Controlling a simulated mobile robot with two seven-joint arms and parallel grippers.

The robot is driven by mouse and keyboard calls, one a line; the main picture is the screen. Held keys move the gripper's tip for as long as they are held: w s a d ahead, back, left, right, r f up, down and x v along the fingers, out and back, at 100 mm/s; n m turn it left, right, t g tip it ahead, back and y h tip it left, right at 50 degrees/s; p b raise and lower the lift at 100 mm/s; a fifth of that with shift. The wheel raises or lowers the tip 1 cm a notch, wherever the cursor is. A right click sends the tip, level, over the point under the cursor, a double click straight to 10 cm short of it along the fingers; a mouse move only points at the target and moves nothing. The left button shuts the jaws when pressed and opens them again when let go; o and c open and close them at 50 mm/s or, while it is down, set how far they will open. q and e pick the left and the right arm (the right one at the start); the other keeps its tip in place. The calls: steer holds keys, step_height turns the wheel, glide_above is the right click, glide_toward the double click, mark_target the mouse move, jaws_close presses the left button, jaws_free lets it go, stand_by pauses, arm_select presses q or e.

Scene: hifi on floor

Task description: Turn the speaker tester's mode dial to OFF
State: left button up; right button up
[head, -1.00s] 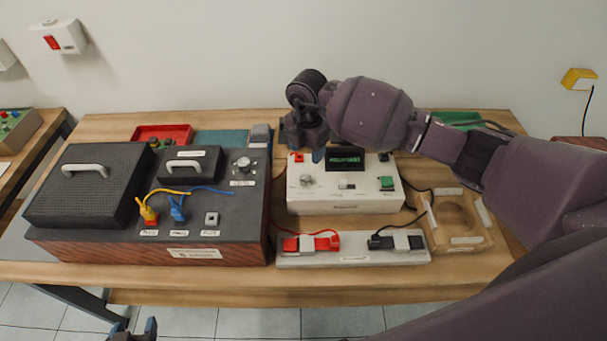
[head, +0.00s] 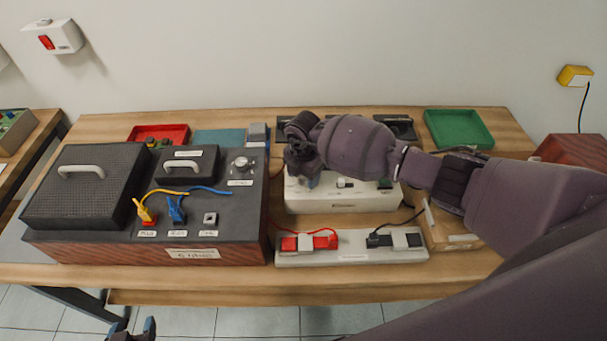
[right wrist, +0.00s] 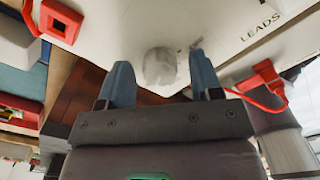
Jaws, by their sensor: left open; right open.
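The white speaker tester (head: 335,204) stands on the table right of centre. My right forearm and hand cover its display and upper left part in the head view, and its dial is hidden there. In the right wrist view a pale round dial (right wrist: 160,66) sits on the white panel, in line with the gap between my right fingertips. My right gripper (right wrist: 162,78) is open with blue fingertips either side of the dial; I cannot tell if they touch it. The dial's setting is not readable. My left gripper (head: 133,328) is open and empty at the bottom edge, below the table front.
A dark speaker cabinet (head: 110,215) with yellow and blue leads fills the left side. A white strip (head: 350,256) with red and black clips lies in front of the tester. A wooden fixture (head: 455,233) is right of it. A green tray (head: 459,128) stands behind right.

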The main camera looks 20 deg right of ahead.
steer(key=c, duration=0.9)
